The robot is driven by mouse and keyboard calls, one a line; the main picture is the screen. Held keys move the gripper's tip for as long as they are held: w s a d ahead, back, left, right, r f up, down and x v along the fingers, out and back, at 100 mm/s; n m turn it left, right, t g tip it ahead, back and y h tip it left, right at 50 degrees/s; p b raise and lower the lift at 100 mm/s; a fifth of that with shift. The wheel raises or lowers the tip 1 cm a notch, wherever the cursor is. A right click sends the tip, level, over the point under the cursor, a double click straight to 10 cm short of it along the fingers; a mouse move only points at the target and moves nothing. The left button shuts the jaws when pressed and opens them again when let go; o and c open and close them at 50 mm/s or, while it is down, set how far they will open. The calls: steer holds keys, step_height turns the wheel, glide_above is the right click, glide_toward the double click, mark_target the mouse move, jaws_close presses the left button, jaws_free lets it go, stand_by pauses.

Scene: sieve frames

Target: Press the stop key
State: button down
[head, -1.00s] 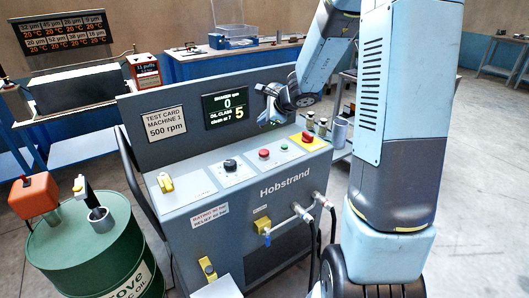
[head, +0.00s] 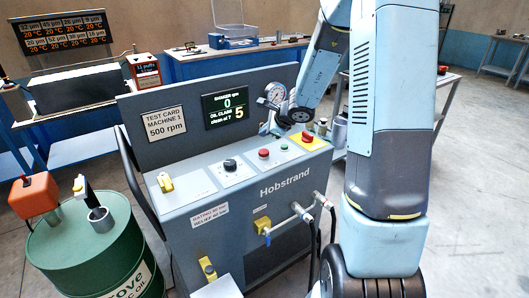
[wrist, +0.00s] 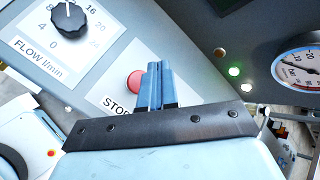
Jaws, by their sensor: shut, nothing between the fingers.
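The stop key is a round red button (head: 263,153) on the sloped grey panel of the Hobstrand machine. In the wrist view the red button (wrist: 134,82) sits just left of my fingertips, partly covered by them, with the label "STOP" (wrist: 116,105) below it, also partly covered. My gripper (wrist: 159,68) is shut and empty, its fingers together. In the head view my gripper (head: 266,128) hangs over the back of the panel, above and behind the button. I cannot tell how far the tips are from the panel.
A pressure gauge (wrist: 300,68) stands near my gripper. A green lamp (wrist: 233,71) is lit. The display (head: 225,108) reads 0 and 5.

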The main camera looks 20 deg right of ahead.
mark_target(265, 152)
steer(key=shift+f, duration=2.5)
steer(key=shift+f, duration=0.35)
steer(key=shift+f, duration=0.45)
stand_by(0.9)
steer(key=shift+r, duration=0.9)
steer(key=shift+r, duration=0.1)
steer(key=shift+r, duration=2.4)
